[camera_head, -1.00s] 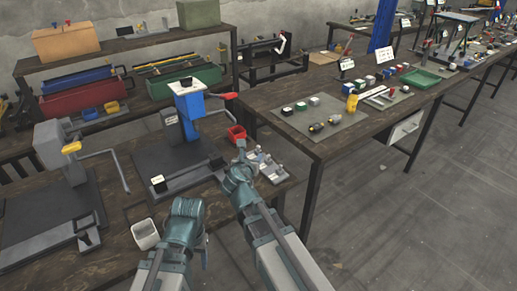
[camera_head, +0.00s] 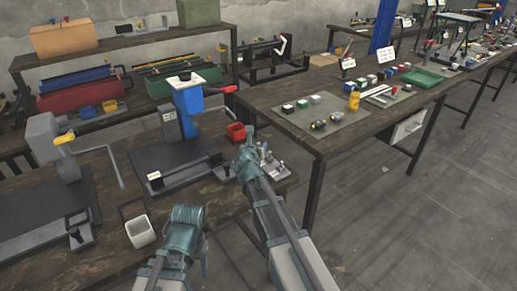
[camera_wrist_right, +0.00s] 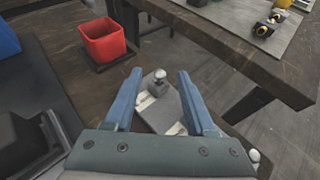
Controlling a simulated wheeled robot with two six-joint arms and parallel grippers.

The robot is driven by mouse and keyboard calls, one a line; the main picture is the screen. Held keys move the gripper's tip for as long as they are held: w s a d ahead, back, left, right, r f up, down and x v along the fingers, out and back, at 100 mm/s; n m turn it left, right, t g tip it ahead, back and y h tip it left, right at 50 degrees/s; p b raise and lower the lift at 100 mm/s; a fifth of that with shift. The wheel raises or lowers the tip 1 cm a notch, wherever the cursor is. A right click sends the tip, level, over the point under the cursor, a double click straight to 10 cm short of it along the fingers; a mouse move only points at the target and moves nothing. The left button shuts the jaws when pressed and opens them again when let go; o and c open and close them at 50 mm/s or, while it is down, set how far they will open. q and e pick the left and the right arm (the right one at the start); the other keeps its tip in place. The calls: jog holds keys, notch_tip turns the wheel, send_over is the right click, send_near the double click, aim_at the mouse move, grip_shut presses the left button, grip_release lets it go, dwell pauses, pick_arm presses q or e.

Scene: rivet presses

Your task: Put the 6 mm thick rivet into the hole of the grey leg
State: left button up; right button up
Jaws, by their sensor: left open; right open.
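A silver round-headed rivet (camera_wrist_right: 159,76) stands upright on a small grey block in the right wrist view. The block sits on a grey plate (camera_wrist_right: 160,108) with pale strips. In the head view the same holder (camera_head: 275,166) carries several small metal pieces. Which one is 6 mm thick I cannot tell. My right gripper (camera_wrist_right: 159,76) is open, with one blue finger on each side of the rivet, apart from it in the picture. It covers part of the holder in the head view (camera_head: 247,142). My left gripper (camera_head: 186,212) is low and empty; its fingertips are hidden. I cannot make out the grey leg.
A blue press (camera_head: 188,100) and a grey press (camera_head: 45,140) stand on the table. A red bin (camera_head: 237,133) is behind the holder and a white cup (camera_head: 140,231) at the front. A second table (camera_head: 290,85) is to the right, with floor between.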

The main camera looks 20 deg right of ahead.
jog(key=shift+w+d+f, duration=0.15)
jog(key=shift+w+f, duration=0.05)
jog(key=shift+w, duration=0.15)
jog(key=shift+s+r, duration=0.1)
grip_shut()
